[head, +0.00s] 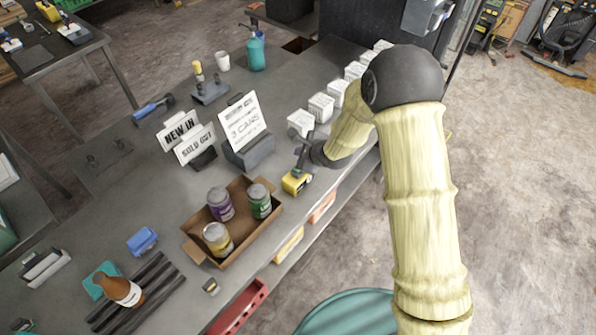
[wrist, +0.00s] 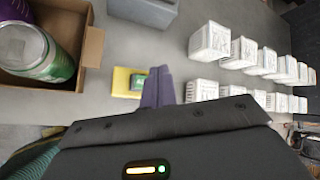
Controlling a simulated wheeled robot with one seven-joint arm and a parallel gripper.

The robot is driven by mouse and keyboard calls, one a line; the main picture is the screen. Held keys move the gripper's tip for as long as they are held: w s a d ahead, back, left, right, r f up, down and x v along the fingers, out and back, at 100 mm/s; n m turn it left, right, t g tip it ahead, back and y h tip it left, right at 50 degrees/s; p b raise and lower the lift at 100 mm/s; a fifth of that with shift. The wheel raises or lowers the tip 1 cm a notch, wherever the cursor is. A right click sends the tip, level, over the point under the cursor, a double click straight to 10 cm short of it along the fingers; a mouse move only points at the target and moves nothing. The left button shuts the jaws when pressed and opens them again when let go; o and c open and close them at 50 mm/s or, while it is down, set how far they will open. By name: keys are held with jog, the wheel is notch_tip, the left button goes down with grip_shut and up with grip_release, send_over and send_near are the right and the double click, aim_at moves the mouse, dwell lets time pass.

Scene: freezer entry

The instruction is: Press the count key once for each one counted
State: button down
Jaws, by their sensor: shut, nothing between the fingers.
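A small yellow counter device (head: 296,184) with a dark top lies on the bench, right of an open cardboard box (head: 191,249). The wrist view shows its yellow body (wrist: 121,80) and a green key (wrist: 138,82) on it. My gripper (head: 299,165) is shut and empty, close to the counter's far side. In the wrist view its purple fingers (wrist: 158,86) overlap the counter's right edge, beside the key; contact cannot be told. The box holds a purple can (head: 220,204), a green can (head: 260,201) and a yellow can (head: 217,239). A sign (head: 243,123) reads "3 CANS".
Signs reading "NEW IN" (head: 179,131) and "SOLD OUT" (head: 195,146) stand behind the box. A brown bottle (head: 121,291) lies on dark slats. Bench around the counter's front is clear.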

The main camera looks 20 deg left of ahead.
jog(key=shift+f+b, duration=1.15)
jog(key=shift+f, duration=0.95)
dwell(0.3)
jog(key=shift+f+b, duration=0.3)
jog(key=shift+f, duration=0.1)
jog(key=shift+f+b, duration=0.3)
jog(key=shift+f, duration=0.2)
dwell(0.7)
jog(key=shift+r, duration=0.1)
jog(key=shift+r+p, duration=0.7)
jog(key=shift+r, duration=0.15)
jog(key=shift+r+p, duration=1.75)
jog(key=shift+r, duration=0.75)
dwell(0.6)
